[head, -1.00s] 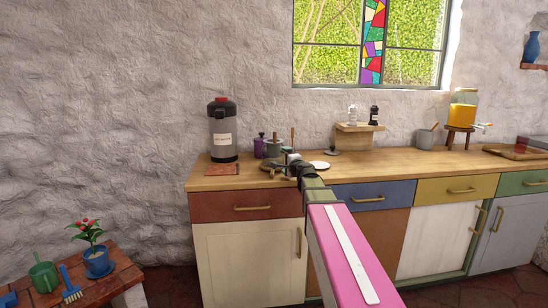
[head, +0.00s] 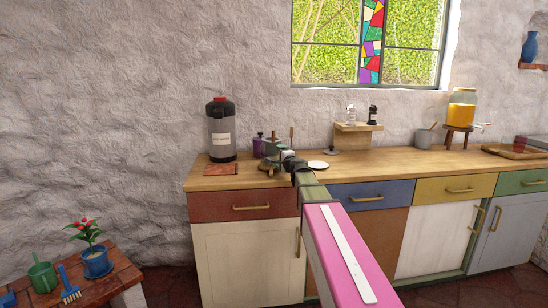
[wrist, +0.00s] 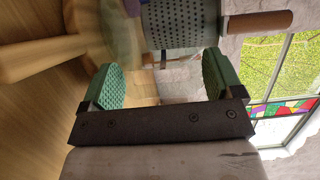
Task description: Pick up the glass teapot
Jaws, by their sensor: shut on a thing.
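The glass teapot (wrist: 182,24) shows at the top of the wrist view as a grey perforated cylinder with a brown wooden part pointing to the right, where up is in this turned view. Its clear glass is hard to make out. My gripper (wrist: 157,66) has its two green pads set apart, shut on the teapot between them. In the head view my gripper (head: 288,156) is small at the far end of my arm, over the counter, and partly hides the teapot. I cannot tell whether the teapot's base touches the surface below.
On the wooden counter (head: 400,165) a tall grey dispenser (head: 221,132) and a purple canister (head: 258,146) stand to the left. A white saucer (head: 318,165) lies just right of my gripper. A wooden riser (head: 350,135) stands behind. The counter's middle is mostly clear.

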